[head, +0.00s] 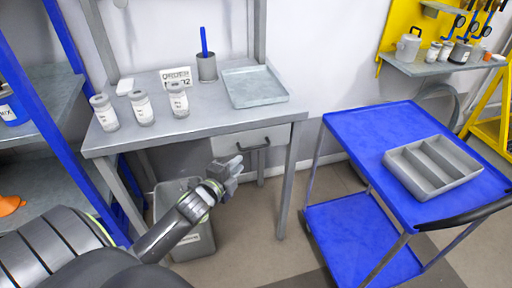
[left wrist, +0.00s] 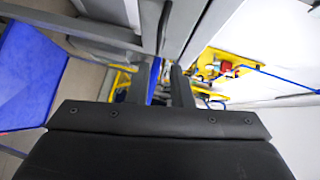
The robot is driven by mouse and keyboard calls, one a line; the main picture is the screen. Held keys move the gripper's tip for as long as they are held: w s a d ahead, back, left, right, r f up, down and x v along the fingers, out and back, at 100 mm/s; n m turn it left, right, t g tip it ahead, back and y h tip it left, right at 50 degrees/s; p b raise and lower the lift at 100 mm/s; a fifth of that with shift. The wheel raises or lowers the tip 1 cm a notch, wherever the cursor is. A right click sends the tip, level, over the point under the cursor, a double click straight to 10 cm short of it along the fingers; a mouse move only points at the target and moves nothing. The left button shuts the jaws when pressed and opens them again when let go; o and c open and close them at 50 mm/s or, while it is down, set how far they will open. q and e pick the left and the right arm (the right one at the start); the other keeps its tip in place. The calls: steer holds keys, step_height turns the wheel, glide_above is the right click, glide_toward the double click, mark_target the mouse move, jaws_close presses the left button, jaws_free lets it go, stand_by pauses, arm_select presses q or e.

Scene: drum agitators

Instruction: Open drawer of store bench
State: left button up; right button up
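The store bench (head: 215,118) is a grey table with a drawer (head: 228,144) under the right part of its top. The drawer front looks flush with the bench and carries a dark bar handle (head: 254,149). My left gripper (head: 232,166) is in front of the bench, just left of and below the handle, and appears apart from it. In the left wrist view, the two fingers (left wrist: 166,88) stand apart with a gap and nothing held between them. A dark curved bar, apparently the handle (left wrist: 165,24), lies beyond the fingertips. My right gripper is not in view.
A grey bin (head: 190,240) is below my left forearm. A blue cart (head: 372,131) with a divided tray (head: 432,165) stands right, with floor between.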

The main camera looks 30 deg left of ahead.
mark_target(255, 148)
arm_select(q)
steer(key=w, duration=0.4)
steer(key=w+f, duration=0.1)
steer(key=w, duration=0.6)
steer(key=shift+w+a+f, duration=0.35)
steer(key=shift+w+f, duration=0.05)
jaws_close()
